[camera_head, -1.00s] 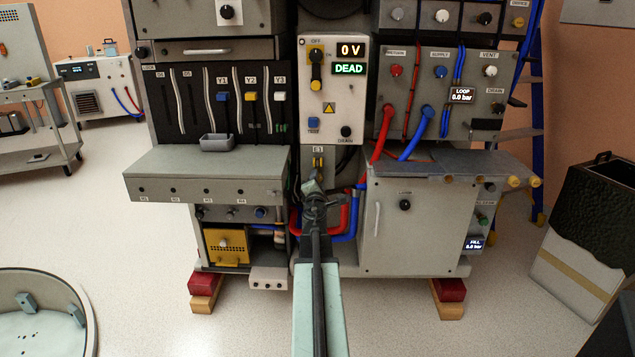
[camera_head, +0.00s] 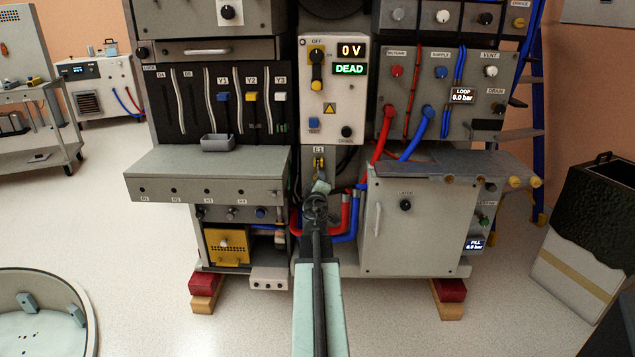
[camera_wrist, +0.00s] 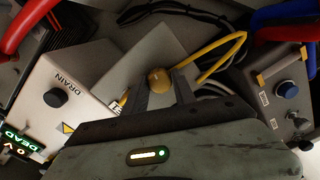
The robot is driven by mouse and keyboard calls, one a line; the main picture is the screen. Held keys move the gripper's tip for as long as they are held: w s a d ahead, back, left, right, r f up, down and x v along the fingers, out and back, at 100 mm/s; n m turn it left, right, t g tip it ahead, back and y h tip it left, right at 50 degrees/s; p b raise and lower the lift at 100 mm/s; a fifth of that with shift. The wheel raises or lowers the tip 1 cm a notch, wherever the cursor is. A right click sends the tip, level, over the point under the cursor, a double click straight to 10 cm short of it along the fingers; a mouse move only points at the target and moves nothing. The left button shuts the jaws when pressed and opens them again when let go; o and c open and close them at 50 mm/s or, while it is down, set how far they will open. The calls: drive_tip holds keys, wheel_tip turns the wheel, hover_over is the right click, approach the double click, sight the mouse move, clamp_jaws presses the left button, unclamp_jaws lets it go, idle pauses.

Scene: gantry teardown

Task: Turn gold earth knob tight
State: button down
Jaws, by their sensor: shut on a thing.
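The gold earth knob (camera_wrist: 159,80) shows in the wrist view, round and gold, between the fingertips of my gripper (camera_wrist: 162,88). My gripper is shut on it. A yellow cable loops away from the knob to the right. In the head view my gripper (camera_head: 320,188) reaches up to the gold parts (camera_head: 319,163) under the E1 label, at the middle of the machine. There the knob itself is mostly hidden by my gripper.
Above is a white panel (camera_head: 345,100) with displays reading 0 V and DEAD. Red hoses (camera_head: 381,135) and blue hoses (camera_head: 418,135) run at the right. A grey shelf (camera_head: 205,165) juts out at the left, and a grey cabinet (camera_head: 420,230) stands at the right.

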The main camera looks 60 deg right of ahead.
drive_tip(key=m, duration=2.9)
drive_tip(key=shift+m, duration=0.4)
drive_tip(key=shift+w, duration=0.1)
drive_tip(key=c, duration=1)
unclamp_jaws()
